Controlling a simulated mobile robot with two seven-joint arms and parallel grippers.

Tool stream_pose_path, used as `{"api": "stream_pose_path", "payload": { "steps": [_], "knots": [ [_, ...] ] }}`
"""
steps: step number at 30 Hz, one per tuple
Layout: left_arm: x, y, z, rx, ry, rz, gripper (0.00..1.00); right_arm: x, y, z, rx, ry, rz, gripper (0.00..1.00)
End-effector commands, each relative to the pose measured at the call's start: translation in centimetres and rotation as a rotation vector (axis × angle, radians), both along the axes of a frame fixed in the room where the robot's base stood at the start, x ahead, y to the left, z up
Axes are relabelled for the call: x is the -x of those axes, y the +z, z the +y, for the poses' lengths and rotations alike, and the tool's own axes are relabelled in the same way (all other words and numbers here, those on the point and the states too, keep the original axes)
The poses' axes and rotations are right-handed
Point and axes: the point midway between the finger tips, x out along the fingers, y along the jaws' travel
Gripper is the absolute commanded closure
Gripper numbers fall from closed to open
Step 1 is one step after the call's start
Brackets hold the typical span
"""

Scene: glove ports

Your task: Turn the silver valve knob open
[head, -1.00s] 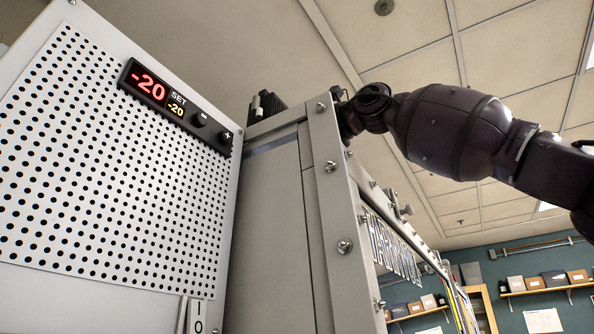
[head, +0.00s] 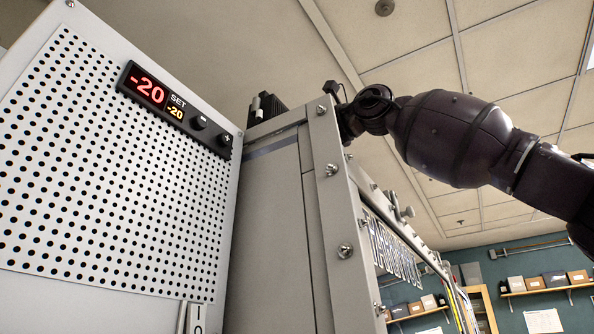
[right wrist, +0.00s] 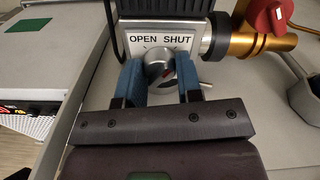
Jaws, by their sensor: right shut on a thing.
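The silver valve knob (right wrist: 157,65) shows in the right wrist view, below a plate (right wrist: 160,39) lettered OPEN on the left and SHUT on the right. A small red and dark mark shows on the knob's near side; I cannot tell exactly where the knob points. My right gripper (right wrist: 160,72) has its two blue fingers on either side of the knob and is shut on it. In the head view my right arm reaches in from the right, and its gripper is hidden behind the cabinet's frame (head: 333,200). My left gripper is in neither view.
A red handle (right wrist: 268,16) on a gold pipe (right wrist: 262,43) stands right of the knob. A green-marked box (right wrist: 30,50) lies at left. In the head view, a perforated panel (head: 100,170) carries a display (head: 150,90) reading -20. Wall shelves (head: 545,291) are far behind.

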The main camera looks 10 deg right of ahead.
Motion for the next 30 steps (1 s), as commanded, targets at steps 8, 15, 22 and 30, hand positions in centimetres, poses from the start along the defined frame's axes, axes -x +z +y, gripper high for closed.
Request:
{"api": "stream_pose_path", "payload": {
  "steps": [8,15,22,30],
  "knots": [
    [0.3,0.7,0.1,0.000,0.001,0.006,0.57,0.0,0.1,0.0,0.182,0.001,-0.182,0.91],
    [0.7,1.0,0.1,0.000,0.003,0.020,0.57,-0.1,0.1,-0.1,0.344,0.000,-0.342,0.91],
    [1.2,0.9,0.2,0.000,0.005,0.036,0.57,-0.1,0.1,0.0,0.498,0.000,-0.496,0.91],
    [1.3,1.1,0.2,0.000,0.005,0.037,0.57,0.0,0.1,0.0,0.679,0.000,-0.677,0.91]
  ]
}}
